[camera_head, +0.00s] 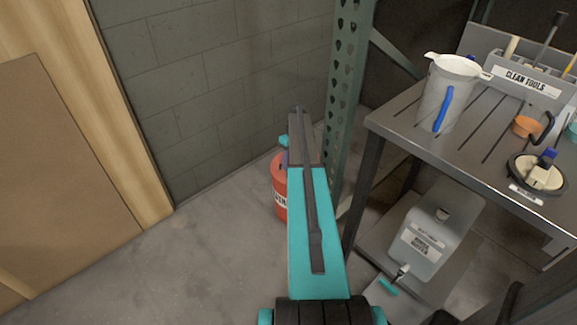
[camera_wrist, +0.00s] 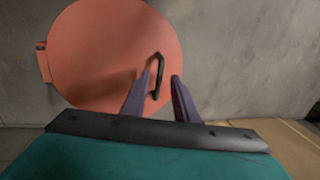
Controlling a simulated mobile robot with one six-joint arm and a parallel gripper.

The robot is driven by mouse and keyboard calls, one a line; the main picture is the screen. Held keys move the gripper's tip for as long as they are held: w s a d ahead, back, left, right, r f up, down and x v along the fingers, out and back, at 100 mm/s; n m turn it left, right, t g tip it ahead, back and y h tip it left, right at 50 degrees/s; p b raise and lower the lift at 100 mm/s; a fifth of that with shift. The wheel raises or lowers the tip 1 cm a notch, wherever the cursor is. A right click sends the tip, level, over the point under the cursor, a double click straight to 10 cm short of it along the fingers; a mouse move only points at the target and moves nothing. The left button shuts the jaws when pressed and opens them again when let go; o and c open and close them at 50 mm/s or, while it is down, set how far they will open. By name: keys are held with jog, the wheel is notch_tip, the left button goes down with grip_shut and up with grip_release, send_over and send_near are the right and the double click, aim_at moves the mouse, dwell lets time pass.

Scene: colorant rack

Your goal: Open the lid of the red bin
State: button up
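The red bin (camera_head: 280,190) stands on the floor in the head view, mostly hidden behind my arm; its label is partly covered. In the wrist view its round red lid (camera_wrist: 95,45) fills the upper left, with a small hinge-like tab at its left edge. A dark curved handle (camera_wrist: 159,72) is on the lid's right part. My gripper (camera_wrist: 162,80) is open, its purple fingers apart over the lid. The handle shows between the fingertips, closer to the left finger. I cannot tell whether they touch. In the head view the fingers are mostly hidden by the arm.
A green perforated rack post (camera_head: 345,95) stands just right of my arm. The metal shelf (camera_head: 400,125) holds a white pitcher (camera_head: 447,95) and a tool caddy (camera_head: 525,78). A grey container (camera_head: 425,245) sits below.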

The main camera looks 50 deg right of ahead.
jog(key=shift+a+f, duration=0.1)
jog(key=shift+f, duration=0.6)
grip_shut()
dwell(1.1)
